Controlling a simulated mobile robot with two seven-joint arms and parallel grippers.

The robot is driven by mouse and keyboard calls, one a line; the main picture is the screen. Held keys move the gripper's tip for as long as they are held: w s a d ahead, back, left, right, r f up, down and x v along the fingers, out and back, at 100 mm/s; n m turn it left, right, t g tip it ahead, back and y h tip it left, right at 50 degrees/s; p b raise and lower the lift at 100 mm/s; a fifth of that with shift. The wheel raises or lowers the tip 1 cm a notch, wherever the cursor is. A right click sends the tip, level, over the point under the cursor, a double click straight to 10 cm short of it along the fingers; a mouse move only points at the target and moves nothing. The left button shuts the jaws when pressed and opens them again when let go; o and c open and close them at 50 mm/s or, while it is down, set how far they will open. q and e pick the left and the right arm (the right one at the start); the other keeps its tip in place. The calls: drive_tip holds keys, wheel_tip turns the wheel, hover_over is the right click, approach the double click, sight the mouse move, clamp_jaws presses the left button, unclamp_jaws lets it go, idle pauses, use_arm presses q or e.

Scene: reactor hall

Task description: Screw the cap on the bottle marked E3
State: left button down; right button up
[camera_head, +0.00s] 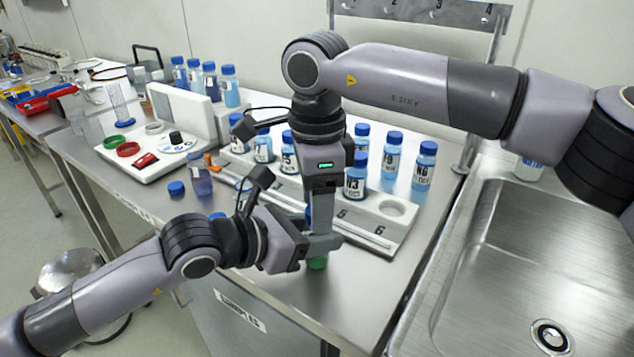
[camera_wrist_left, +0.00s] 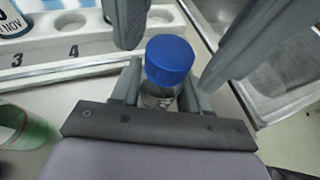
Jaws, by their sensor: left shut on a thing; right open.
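My left gripper (camera_wrist_left: 160,88) is shut on a clear bottle (camera_wrist_left: 158,97), which stands between its fingers. A blue cap (camera_wrist_left: 171,57) sits at the top of this bottle; I cannot tell how far it is screwed down. My right gripper (camera_head: 321,240) points down at the same place and is open. In the left wrist view its two grey fingers stand on either side of the cap, apart from it. In the head view the grippers hide most of the bottle. The mark E3 is not readable in either view.
A white rack (camera_head: 393,208) with numbered places and blue-capped bottles (camera_head: 424,165) stands behind the grippers. A green item (camera_head: 317,263) is close by the grippers. A loose blue cap (camera_head: 176,188) lies to the left. A steel sink (camera_head: 520,260) is at right.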

drive_tip(key=shift+f, duration=0.1)
clamp_jaws()
drive_tip(key=m, duration=0.4)
drive_tip(key=shift+m, duration=0.4)
drive_tip(key=shift+o, duration=0.3)
unclamp_jaws()
drive_tip(key=shift+r, duration=2.3)
drive_tip(key=shift+r, duration=0.1)
drive_tip(key=shift+c, duration=0.3)
wheel_tip(320, 180, up, 3)
drive_tip(key=shift+r, duration=0.15)
